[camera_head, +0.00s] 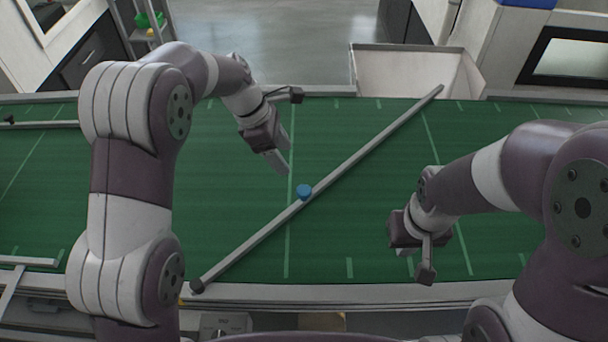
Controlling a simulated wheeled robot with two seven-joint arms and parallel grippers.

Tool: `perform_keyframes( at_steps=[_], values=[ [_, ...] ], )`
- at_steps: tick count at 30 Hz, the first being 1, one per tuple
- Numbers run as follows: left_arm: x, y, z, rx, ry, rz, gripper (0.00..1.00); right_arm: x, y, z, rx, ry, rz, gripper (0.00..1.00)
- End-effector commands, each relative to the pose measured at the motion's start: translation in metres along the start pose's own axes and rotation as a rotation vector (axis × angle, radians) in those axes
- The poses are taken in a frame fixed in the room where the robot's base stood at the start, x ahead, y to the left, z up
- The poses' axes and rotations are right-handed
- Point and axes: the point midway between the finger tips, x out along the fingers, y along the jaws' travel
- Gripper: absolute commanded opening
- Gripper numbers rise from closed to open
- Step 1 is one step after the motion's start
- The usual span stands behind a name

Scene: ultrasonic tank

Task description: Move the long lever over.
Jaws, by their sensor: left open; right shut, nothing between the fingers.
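The long lever (362,152) is a grey bar lying diagonally across the green surface. Its near end, with a dark cap, is at the lower left by the front edge, and its far end reaches the back edge at the upper right. A small blue round piece (304,191) sits on the bar near its middle. My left gripper (285,168) is open, above and left of the blue piece, apart from the bar in the picture. My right gripper (405,265) is shut and empty, to the right of the bar; its fingertips are partly hidden by its own body.
A pale open bin (410,75) stands beyond the back edge near the bar's far end. Grey rails (30,261) lie at the left. A shelf with green items stands at the back left.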

Motion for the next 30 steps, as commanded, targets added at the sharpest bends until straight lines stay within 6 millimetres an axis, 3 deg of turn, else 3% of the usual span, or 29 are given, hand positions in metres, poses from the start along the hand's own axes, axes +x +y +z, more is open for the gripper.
perform_keyframes(
  at_steps=[8,10,18,28,29,30],
  values=[
    [0.065,-0.001,-0.006,-0.018,0.002,0.0,0.64,0.063,0.0,0.008,0.0,0.0,0.0,0.0],
    [0.07,-0.001,-0.001,-0.02,0.002,-0.003,0.64,0.051,0.0,0.006,0.0,-0.002,0.0,0.0],
    [0.118,0.0,0.0,-0.018,0.003,-0.001,0.64,0.043,0.0,0.005,0.0,0.001,0.0,0.0],
    [0.127,0.0,-0.001,-0.018,0.003,0.002,0.64,0.043,0.0,0.005,0.0,0.0,0.0,0.0],
    [0.126,0.0,-0.001,-0.018,0.003,0.002,0.61,0.043,0.0,0.005,0.0,0.0,0.0,0.0],
    [0.126,0.0,-0.001,-0.018,0.003,0.002,0.48,0.043,0.0,0.005,0.0,0.0,0.0,0.0]
  ],
)
